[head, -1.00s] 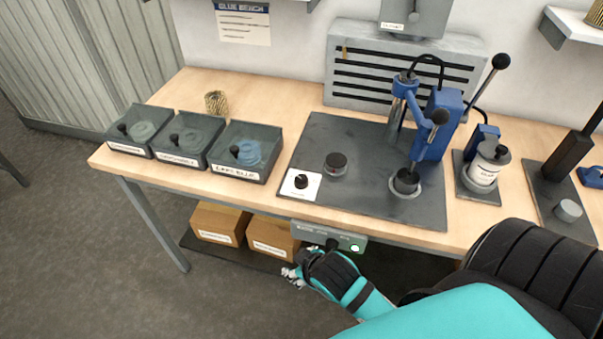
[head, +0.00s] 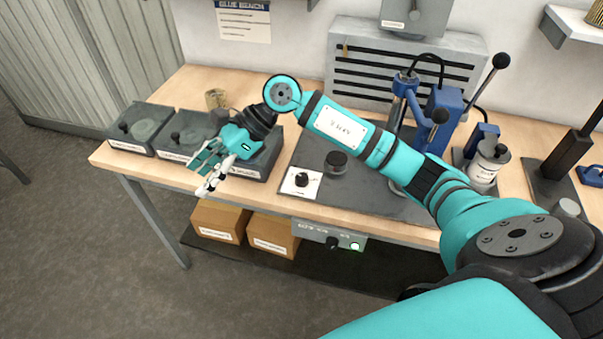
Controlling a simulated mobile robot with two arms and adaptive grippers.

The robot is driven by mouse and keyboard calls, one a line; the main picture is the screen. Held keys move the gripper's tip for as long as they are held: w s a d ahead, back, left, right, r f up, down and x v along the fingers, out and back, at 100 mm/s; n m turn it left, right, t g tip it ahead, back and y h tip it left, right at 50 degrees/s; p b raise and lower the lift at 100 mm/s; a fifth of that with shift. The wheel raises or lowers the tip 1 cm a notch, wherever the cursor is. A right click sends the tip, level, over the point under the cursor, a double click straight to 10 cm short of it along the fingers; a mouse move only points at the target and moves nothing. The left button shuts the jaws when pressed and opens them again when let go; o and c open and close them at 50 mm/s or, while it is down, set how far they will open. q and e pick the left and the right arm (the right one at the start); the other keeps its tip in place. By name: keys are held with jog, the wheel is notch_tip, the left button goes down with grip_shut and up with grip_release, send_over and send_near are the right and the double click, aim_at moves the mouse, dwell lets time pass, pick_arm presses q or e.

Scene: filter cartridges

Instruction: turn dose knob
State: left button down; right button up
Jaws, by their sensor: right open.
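A small grey control panel (head: 312,233) hangs under the bench's front edge. It carries a black knob (head: 333,243) and a pale round button with green beside it (head: 355,246). Another black knob sits on a white square plate (head: 300,190) on the dark mat; I cannot tell from labels which one is the dose knob. My right gripper (head: 204,175) is open and empty, up and left of the panel, in front of the row of dark bins. It is well apart from both knobs. My left gripper is not in view.
Dark bins (head: 128,145) with labels stand at the bench's left; my arm hides part of the right ones. A brass-coloured cartridge (head: 214,98) stands behind them. A blue lever press (head: 440,125) stands to the right. Cardboard boxes (head: 272,232) sit below the bench.

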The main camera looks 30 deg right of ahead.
jog(key=w+d+n+h, duration=0.1)
jog(key=w+d+h, duration=0.1)
jog(key=d+h, duration=0.8)
jog(key=r+g, duration=0.1)
send_over(302, 177)
jog(key=shift+h, duration=0.4)
notch_tip(302, 177, down, 16)
jog(key=shift+f+p, duration=0.15)
jog(key=shift+p, duration=1.1)
jog(key=c, duration=1.1)
jog(key=shift+c, duration=0.2)
